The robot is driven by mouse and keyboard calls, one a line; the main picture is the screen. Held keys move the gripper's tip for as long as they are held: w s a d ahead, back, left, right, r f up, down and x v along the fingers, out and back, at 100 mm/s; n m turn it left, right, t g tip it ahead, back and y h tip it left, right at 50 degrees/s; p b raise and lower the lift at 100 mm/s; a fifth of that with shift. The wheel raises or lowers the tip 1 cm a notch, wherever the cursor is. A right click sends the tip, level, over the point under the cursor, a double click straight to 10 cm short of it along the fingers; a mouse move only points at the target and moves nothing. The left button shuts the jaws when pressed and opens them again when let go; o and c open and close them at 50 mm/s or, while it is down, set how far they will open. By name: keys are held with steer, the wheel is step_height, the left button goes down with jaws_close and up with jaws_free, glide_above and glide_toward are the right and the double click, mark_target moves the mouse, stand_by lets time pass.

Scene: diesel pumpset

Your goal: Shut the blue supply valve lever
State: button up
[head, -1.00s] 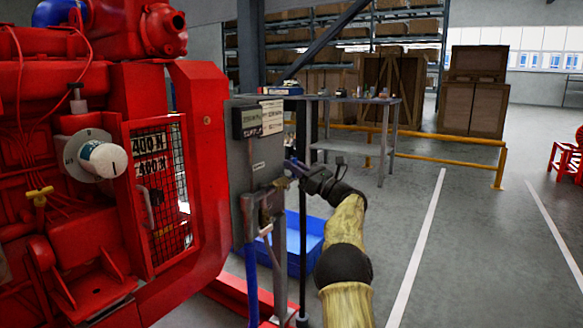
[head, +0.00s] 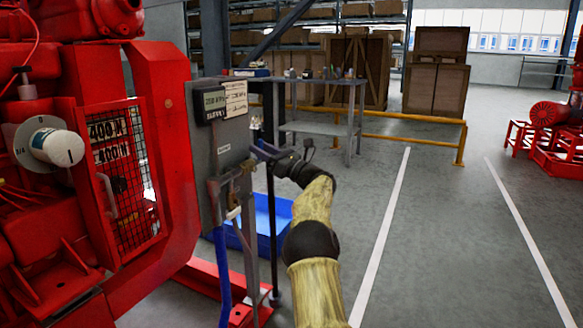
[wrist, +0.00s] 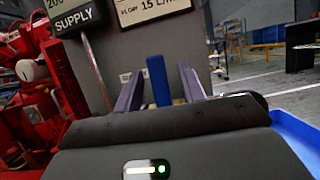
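The blue lever (wrist: 157,80) stands upright in the wrist view, in front of the grey panel. My gripper (wrist: 160,88) is open, with one finger on each side of the lever and a visible gap to both. In the head view my gripper (head: 259,150) is at the right side of the grey panel (head: 228,140), near brass pipe fittings (head: 236,172). The lever cannot be made out clearly there. Whether the fingertips reach past the lever is hard to tell.
The red engine (head: 165,150) with a mesh guard (head: 125,180) stands to the left. A blue tray (head: 270,222) lies on the floor below my arm. A dark upright post (head: 272,235) stands close by. Behind are a grey table (head: 322,128) and a yellow rail (head: 420,143).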

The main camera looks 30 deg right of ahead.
steer(key=p+v, duration=0.4)
steer(key=v, duration=1.2)
steer(key=shift+s+f, duration=0.2)
steer(key=shift+d, duration=0.1)
steer(key=shift+w, duration=0.1)
stand_by(0.5)
